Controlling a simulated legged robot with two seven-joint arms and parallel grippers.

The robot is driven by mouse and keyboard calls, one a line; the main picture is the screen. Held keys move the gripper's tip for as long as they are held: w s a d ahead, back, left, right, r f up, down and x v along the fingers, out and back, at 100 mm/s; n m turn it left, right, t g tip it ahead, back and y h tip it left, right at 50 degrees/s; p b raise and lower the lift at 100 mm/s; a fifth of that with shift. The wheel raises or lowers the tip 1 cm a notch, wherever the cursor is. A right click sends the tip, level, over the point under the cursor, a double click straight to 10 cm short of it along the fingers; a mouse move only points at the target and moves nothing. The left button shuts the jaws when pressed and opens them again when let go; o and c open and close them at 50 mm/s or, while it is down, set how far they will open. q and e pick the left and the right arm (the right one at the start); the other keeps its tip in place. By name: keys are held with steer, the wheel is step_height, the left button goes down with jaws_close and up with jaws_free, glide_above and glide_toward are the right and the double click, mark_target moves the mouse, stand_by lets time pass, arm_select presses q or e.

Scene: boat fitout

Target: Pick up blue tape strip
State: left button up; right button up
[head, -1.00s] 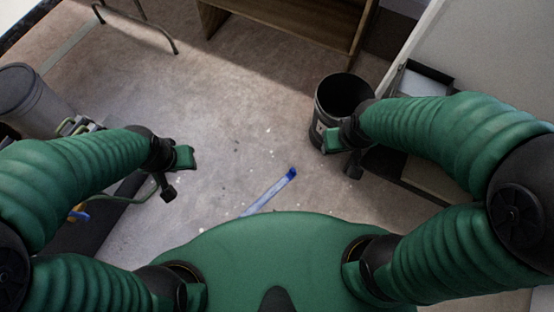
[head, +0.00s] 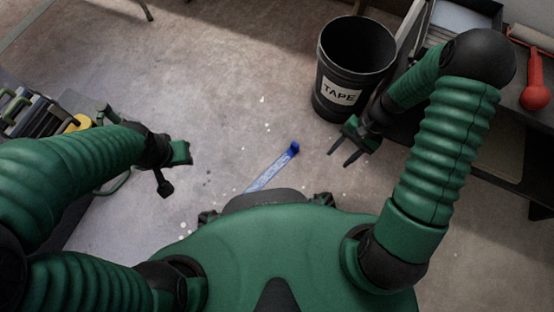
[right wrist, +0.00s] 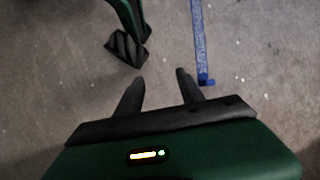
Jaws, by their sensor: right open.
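The blue tape strip (head: 271,170) lies on the floor just ahead of my body. Its far end is a darker blue, and its near end meets the edge of my body in the head view. It also shows in the right wrist view (right wrist: 198,38), running up to the top edge. My right gripper (head: 339,159) is open and empty, pointing down to the right of the strip and apart from it. Its fingers show in the right wrist view (right wrist: 160,77), left of the strip's end. My left gripper (head: 176,172) is to the left of the strip, its fingers apart and empty.
A black bin (head: 347,103) labelled TAPE stands behind my right gripper. A dark bench with a red tool (head: 536,92) is at the right. Equipment with a yellow part (head: 79,123) is at the left. The speckled floor around the strip is clear.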

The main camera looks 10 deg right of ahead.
steer(key=f+m+t+y, duration=0.2)
steer(key=f+m+t, duration=0.3)
steer(key=f+m, duration=0.1)
steer(key=f+m+t+y, duration=0.2)
steer(key=f+m+t, duration=0.3)
steer(key=f+m, duration=0.1)
steer(key=f+m+t+y, duration=0.2)
steer(key=f+m+t, duration=0.3)
steer(key=f+m, duration=0.1)
steer(key=shift+w+a+f+m+y, duration=0.15)
steer(key=shift+a+f, duration=0.05)
steer(key=shift+f, duration=0.2)
steer(key=shift+w+a+f+m+y, duration=0.15)
steer(key=shift+f, duration=0.25)
steer(key=shift+f+m+t+h, duration=0.2)
steer(key=shift+m+t+h, duration=0.25)
steer(key=shift+t, duration=0.25)
steer(key=b+x, duration=0.6)
steer(key=x, duration=1)
steer(key=shift+w+f, duration=0.2)
steer(key=shift+w, duration=0.1)
steer(key=shift+w+a+r, duration=0.1)
steer(key=shift+w+a, duration=0.05)
steer(key=shift+a, duration=0.05)
jaws_close()
